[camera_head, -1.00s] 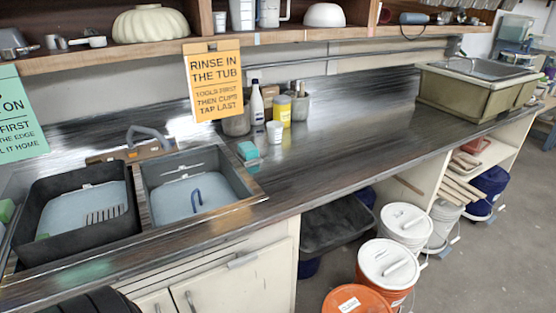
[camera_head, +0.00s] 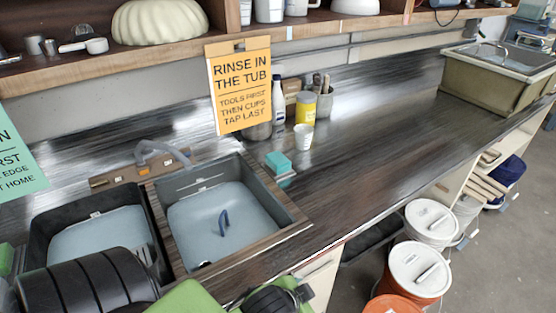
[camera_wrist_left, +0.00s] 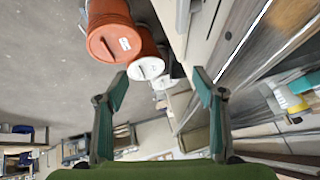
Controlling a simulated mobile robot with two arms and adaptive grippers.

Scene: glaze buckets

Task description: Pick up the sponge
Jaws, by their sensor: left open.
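A teal sponge (camera_head: 278,161) sits on a small holder on the dark counter, just right of the right-hand sink basin (camera_head: 296,222). My left arm enters at the bottom left of the head view, low in front of the sinks and well short of the sponge; its fingertips cannot be made out there. In the left wrist view my left gripper (camera_wrist_left: 160,88) has its two fingers spread wide with nothing between them. I cannot identify the sponge for certain in that view. My right gripper is not in view.
A white cup (camera_head: 303,138), a yellow container (camera_head: 306,108) and a bottle (camera_head: 278,100) stand behind the sponge. An orange sign (camera_head: 240,88) hangs above. The counter right of the sponge is clear. Buckets (camera_head: 419,268) stand on the floor below the counter's front edge.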

